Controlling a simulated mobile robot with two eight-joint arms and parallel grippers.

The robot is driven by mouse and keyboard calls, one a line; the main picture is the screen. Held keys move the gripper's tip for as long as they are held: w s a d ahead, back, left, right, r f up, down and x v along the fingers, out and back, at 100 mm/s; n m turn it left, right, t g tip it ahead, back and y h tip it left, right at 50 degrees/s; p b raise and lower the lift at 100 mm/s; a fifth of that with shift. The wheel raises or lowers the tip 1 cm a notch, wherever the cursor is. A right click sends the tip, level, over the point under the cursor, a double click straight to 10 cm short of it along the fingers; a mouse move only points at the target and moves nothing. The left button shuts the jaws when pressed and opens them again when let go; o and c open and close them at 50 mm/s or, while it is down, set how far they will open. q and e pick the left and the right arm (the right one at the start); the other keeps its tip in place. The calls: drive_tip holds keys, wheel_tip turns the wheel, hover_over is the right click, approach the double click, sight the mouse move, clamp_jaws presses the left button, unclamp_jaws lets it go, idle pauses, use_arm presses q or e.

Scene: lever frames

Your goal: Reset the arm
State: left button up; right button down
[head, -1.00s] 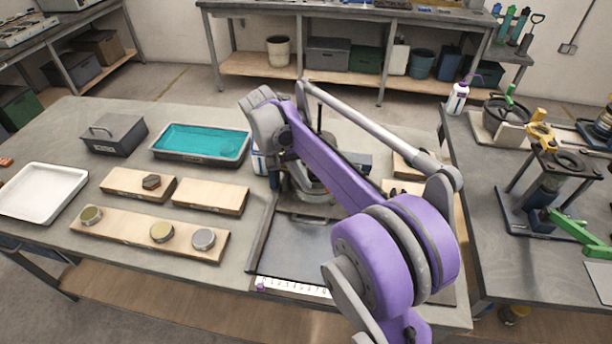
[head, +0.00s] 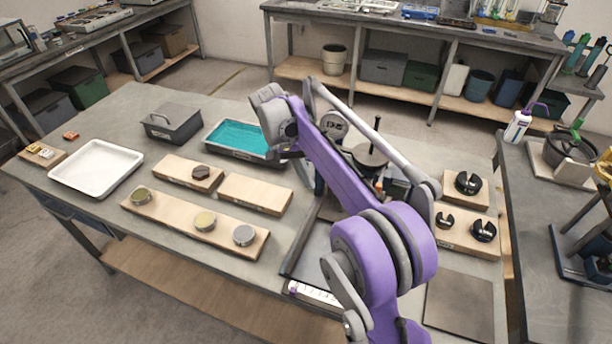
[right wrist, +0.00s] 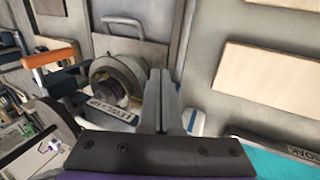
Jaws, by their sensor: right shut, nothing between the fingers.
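My right arm reaches up from the bottom of the head view and bends to the left. Its gripper (head: 291,153) is small and dark there, near the right edge of the teal tray. In the right wrist view the two grey fingers (right wrist: 161,100) are together with nothing between them. An apparatus with a round metal pan (head: 370,156) and an upright rod stands behind my arm, which hides part of it. The right wrist view shows a round metal housing (right wrist: 118,75) and an orange-ended bar (right wrist: 50,57) to the left of the fingers. My left gripper is not in view.
Wooden boards (head: 254,193) carry or lack small discs. Dark slotted weights (head: 483,232) sit on boards at right. The front right table holds a flat plate (head: 460,305).

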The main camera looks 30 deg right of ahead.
drive_tip(key=s+a+f+n+t+y, duration=0.1)
drive_tip(key=s+a+f+n+t, duration=0.1)
drive_tip(key=s, duration=0.6)
drive_tip(key=s+a+f+n+t+y, duration=0.1)
drive_tip(key=s+a+f+n+t, duration=0.2)
drive_tip(key=s, duration=0.5)
drive_tip(key=s+a+f+n+t+y+p, duration=0.1)
drive_tip(key=s+a+f+n+t, duration=0.2)
drive_tip(key=s, duration=0.5)
drive_tip(key=shift+a+n+t, duration=0.5)
drive_tip(key=shift+a+n, duration=0.5)
drive_tip(key=shift+a, duration=0.5)
